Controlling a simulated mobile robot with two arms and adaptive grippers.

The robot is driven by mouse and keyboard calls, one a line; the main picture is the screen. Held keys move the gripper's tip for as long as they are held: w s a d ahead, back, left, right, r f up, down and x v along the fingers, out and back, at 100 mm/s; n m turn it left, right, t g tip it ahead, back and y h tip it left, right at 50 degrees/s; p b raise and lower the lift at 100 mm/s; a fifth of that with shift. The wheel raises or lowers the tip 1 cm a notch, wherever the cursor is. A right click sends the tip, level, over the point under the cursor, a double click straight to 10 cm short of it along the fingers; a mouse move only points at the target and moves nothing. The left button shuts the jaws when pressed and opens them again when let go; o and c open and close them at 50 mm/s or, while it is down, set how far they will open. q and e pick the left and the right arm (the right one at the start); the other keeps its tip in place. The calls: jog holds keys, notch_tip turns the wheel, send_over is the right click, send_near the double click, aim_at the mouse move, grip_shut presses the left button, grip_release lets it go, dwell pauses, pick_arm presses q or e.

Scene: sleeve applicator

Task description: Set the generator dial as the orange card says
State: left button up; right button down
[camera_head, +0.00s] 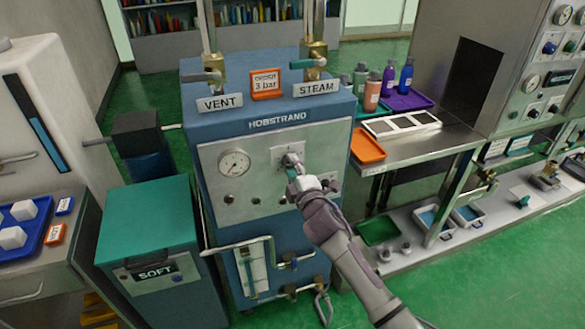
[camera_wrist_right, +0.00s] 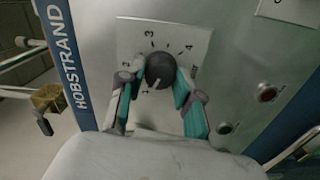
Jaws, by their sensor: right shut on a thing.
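The orange card (camera_head: 266,84) stands on top of the blue Hobstrand generator (camera_head: 276,122) and reads "3 bar". The generator's dial is a round dark knob (camera_wrist_right: 159,70) on a pale scale plate (camera_wrist_right: 185,35) with numbers around it; 3 and 4 are readable above the knob. A light mark on the knob points down and slightly left, near the lowest number. My right gripper (camera_head: 292,166) reaches the panel from the lower right. In the wrist view its teal-padded fingers (camera_wrist_right: 156,82) are shut on the knob's two sides. My left gripper is not in view.
A round gauge (camera_head: 234,164) sits left of the dial. VENT (camera_head: 220,103) and STEAM (camera_head: 316,88) signs and valves top the generator. A teal SOFT cabinet (camera_head: 150,232) stands left. A steel bench with an orange tray (camera_head: 367,146) and bottles stands right.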

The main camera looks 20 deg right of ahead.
jog(key=m+p, duration=0.2)
jog(key=m, duration=1.1)
jog(key=shift+m+p, duration=0.35)
jog(key=shift+m, duration=0.05)
jog(key=m+p, duration=0.1)
jog(key=m, duration=0.5)
jog(key=shift+f, duration=0.1)
jog(key=shift+m+p, duration=0.4)
jog(key=shift+m, duration=3)
